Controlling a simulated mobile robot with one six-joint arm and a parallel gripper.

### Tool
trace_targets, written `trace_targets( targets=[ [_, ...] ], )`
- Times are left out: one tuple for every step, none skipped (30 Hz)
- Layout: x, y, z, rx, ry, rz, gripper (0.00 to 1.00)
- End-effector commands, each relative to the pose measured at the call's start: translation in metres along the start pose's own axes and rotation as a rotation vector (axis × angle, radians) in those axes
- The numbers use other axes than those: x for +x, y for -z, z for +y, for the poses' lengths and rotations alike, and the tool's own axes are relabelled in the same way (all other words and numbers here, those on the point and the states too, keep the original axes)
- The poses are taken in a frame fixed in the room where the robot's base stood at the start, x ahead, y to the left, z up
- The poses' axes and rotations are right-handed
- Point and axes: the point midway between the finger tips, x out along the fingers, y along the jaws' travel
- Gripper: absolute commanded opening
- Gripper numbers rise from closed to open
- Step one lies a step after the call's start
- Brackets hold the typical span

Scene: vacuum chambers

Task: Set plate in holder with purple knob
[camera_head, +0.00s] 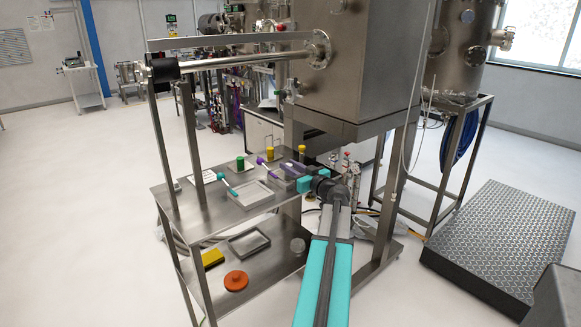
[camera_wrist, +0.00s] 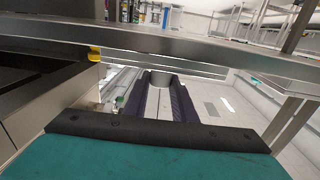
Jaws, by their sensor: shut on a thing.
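My gripper (camera_head: 293,167) reaches over the right end of the upper cart shelf. In the wrist view its two dark purple fingers (camera_wrist: 160,95) are shut on a narrow grey piece, which seems to be the plate (camera_wrist: 158,98). Most of the plate is hidden between the fingers. A purple knob (camera_head: 260,160) on a slanted stem stands on the upper shelf, left of my gripper. The holder at its foot (camera_head: 275,171) is small and partly blocked from view; I cannot tell its slot. My gripper is apart from the knob.
A shallow tray (camera_head: 252,200) lies on the upper shelf (camera_head: 175,205), with a teal knob (camera_head: 221,176) beside it. Green (camera_head: 240,162) and yellow (camera_head: 270,152) knobs stand behind. The steel chamber (camera_head: 350,55) and its leg (camera_head: 398,165) stand close behind and right.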

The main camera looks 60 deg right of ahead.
Motion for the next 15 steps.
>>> trace_targets(
  targets=[
    [0.0, 0.0008, 0.0, 0.001, 0.0, 0.002, 0.0],
    [0.0, 0.0008, 0.0, 0.0, 0.0, 0.002, 0.0],
    [0.0, 0.0009, 0.0, 0.0, 0.0, 0.002, 0.0],
    [0.0, 0.0009, 0.0, 0.0, 0.0, 0.002, 0.0],
    [0.0, 0.001, 0.0, 0.0, 0.0, 0.002, 0.0],
    [0.0, 0.001, 0.0, 0.0, 0.0, 0.002, 0.0],
    [0.0, 0.0009, 0.0, 0.0, 0.0, 0.002, 0.0],
    [0.0, 0.0006, 0.0, 0.0, 0.0, 0.002, 0.0],
    [0.0, -0.0001, 0.0, 0.0, 0.0, 0.002, 0.0],
    [0.0, -0.0006, 0.0, 0.0, 0.0, 0.002, 0.0],
    [0.0, -0.0009, 0.0, 0.0, 0.0, 0.002, 0.0],
    [-0.0001, -0.0012, 0.0, 0.0, 0.0, 0.002, 0.0],
    [-0.0001, -0.0015, 0.0, -0.001, 0.0, 0.002, 0.0],
    [-0.0001, -0.0014, 0.0001, -0.001, 0.0, 0.0, 0.29],
    [-0.0001, -0.0012, 0.0001, -0.001, 0.0, 0.0, 0.36]
  ],
)
